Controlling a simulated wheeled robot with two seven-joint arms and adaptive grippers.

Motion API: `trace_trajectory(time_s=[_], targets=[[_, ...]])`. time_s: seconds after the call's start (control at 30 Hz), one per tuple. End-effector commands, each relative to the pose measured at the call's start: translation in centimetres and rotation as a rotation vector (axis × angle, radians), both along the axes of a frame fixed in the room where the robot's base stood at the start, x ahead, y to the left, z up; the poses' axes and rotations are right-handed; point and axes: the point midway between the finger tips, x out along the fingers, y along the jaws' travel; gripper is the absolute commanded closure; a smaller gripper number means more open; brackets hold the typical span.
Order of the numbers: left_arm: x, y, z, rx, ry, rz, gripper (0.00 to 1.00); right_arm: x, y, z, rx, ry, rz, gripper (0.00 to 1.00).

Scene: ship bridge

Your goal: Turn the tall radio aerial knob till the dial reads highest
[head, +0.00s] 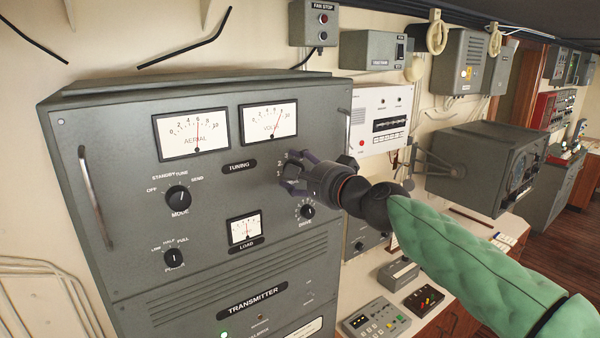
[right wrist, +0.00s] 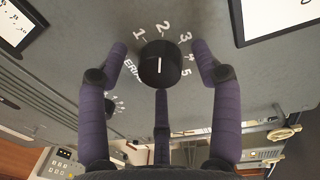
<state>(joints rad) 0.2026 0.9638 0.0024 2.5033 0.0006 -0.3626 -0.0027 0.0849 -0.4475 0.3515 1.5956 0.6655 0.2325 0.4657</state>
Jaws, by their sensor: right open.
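The grey transmitter cabinet (head: 130,250) carries a white aerial dial (head: 180,133); its needle stands nearly upright, at about 6. In the right wrist view, a black round knob (right wrist: 160,64) has numbers 1 to 5 around it and a partly hidden label ending in "ERIAL". Its white line is nearly vertical, toward about 2. My right gripper (head: 288,174) is at the panel below the dials and hides this knob in the head view. In the right wrist view, its purple fingers (right wrist: 160,50) are spread around the knob, with visible gaps at both sides. My left gripper is out of view.
A second dial (head: 269,123) sits right of the aerial dial. The mode knob (head: 178,197), power knob (head: 174,257), drive knob (head: 307,211) and load meter (head: 245,230) are nearby. A metal handle (head: 95,195) stands out at the cabinet's left.

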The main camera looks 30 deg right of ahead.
Motion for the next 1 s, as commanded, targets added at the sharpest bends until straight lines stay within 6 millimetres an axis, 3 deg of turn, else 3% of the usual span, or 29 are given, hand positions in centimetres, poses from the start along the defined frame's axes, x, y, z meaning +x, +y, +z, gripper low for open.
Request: trace_trajectory(time_s=[0.27, 0.7, 1.0], targets=[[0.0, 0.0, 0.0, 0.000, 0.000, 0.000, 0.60, -1.2, -0.2, 0.3, 0.000, -0.003, -0.003, 0.35], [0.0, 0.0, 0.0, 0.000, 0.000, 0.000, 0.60, -9.2, -0.9, 0.8, 0.000, -0.002, -0.003, 0.35], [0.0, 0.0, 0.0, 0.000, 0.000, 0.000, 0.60, -11.8, -1.1, 1.0, 0.001, 0.000, -0.001, 0.35]])
